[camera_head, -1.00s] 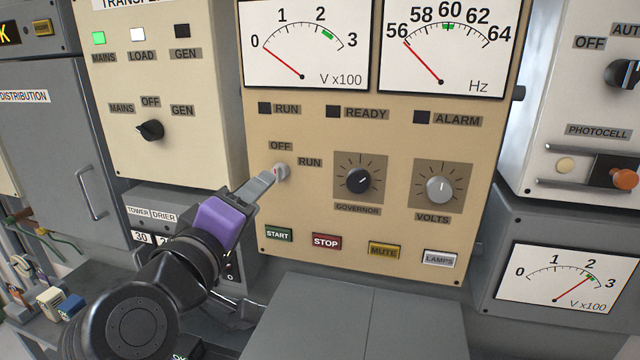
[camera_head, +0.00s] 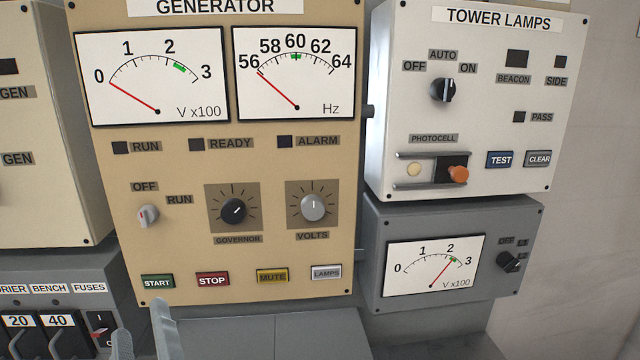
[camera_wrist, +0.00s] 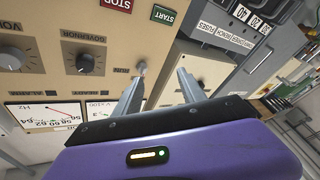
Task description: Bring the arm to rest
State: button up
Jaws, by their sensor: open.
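My gripper shows in the wrist view (camera_wrist: 158,85) with its two grey fingers apart and nothing between them. In the head view only its fingertips (camera_head: 142,335) show at the bottom edge, below the START button. The OFF/RUN knob (camera_head: 148,216) of the tan generator panel (camera_head: 120,250) stands above them, apart from the fingers in the head view. In the wrist view the same knob (camera_wrist: 142,68) is seen just beyond the fingers. The rest of my arm is out of the head view.
A grey shelf top (camera_head: 300,335) juts out below the generator panel. A breaker box (camera_head: 60,300) is at lower left. The TOWER LAMPS panel (camera_head: 475,100) and a grey meter box (camera_head: 450,215) are at right. Bare wall (camera_head: 595,200) lies beyond them.

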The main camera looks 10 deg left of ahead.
jog(key=s+d+f+m+t+h, duration=0.1)
jog(key=s+d+f+m, duration=0.3)
jog(key=d, duration=0.5)
jog(key=s+d+f+m+h, duration=0.1)
jog(key=s+d+f+h, duration=0.1)
jog(key=d+f, duration=0.5)
jog(key=s+d+f+m+t+h, duration=0.1)
jog(key=s+d+f+m, duration=0.2)
jog(key=d, duration=0.8)
jog(key=s+d+f+m+g+h, duration=0.1)
jog(key=s+d+f+m+h, duration=0.2)
jog(key=s+d, duration=0.6)
jog(key=s+d+f+m+g+h, duration=0.2)
jog(key=s+d+f+m+h, duration=0.1)
jog(key=s+d, duration=0.7)
jog(key=f+h, duration=0.1)
jog(key=h, duration=0.1)
jog(key=shift+m+h, duration=0.3)
jog(key=shift+h, duration=0.1)
